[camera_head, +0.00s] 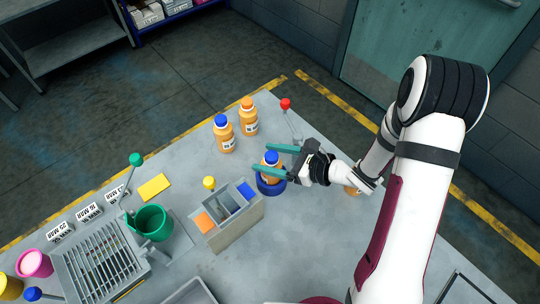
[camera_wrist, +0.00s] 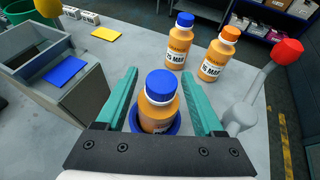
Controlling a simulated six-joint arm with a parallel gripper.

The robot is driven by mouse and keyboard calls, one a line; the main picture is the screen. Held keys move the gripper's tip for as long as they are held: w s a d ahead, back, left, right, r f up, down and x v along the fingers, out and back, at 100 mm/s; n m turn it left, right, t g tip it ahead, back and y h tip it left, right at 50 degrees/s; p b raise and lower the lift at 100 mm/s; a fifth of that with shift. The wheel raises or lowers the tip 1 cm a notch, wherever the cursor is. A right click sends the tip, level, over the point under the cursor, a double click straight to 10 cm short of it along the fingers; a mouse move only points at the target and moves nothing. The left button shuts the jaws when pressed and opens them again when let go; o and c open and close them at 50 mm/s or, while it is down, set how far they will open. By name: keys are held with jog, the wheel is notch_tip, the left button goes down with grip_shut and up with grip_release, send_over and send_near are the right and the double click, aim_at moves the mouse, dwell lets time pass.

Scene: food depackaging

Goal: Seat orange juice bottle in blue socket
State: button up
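An orange juice bottle with a blue cap (camera_head: 271,158) stands upright with its base inside the round blue socket (camera_head: 268,188). The wrist view shows the same bottle (camera_wrist: 158,108) with the blue socket rim (camera_wrist: 173,128) around its base. My gripper (camera_head: 261,158) has its green fingers on either side of the bottle. In the wrist view my gripper (camera_wrist: 160,76) shows gaps between both fingers and the bottle, so it is open. How deep the base sits is hidden.
A blue-capped bottle (camera_head: 224,134) and an orange-capped bottle (camera_head: 249,117) stand behind. A red-knobbed lever (camera_head: 286,104) is near my gripper. A grey divided bin (camera_head: 232,223) stands left of the socket. A green cup (camera_head: 152,222) is farther left.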

jog(key=shift+f, duration=0.1)
jog(key=shift+d+r, duration=0.1)
jog(key=shift+r, duration=0.1)
jog(key=v, duration=1.1)
jog(key=w+d+r+m+t+h, duration=0.25)
jog(key=d+m+h, duration=0.35)
jog(key=m, duration=0.6)
jog(key=w+d+r+m+t+h, duration=0.1)
jog(key=w+d+r+m+h, duration=0.25)
jog(key=d+m+h, duration=0.55)
jog(key=s+a+r+m+g, duration=0.15)
jog(key=s+m, duration=0.35)
jog(key=m, duration=0.5)
jog(key=s+a+m+g, duration=0.1)
jog(key=s+m+g, duration=0.2)
jog(key=s+m, duration=0.5)
jog(key=s+a+m+g+y, duration=0.4)
jog(key=s+a+m, duration=0.8)
jog(key=m, duration=0.4)
jog(key=shift+s+a+r+g, duration=0.2)
jog(key=shift+s+r+g, duration=0.2)
jog(key=shift+s, duration=0.05)
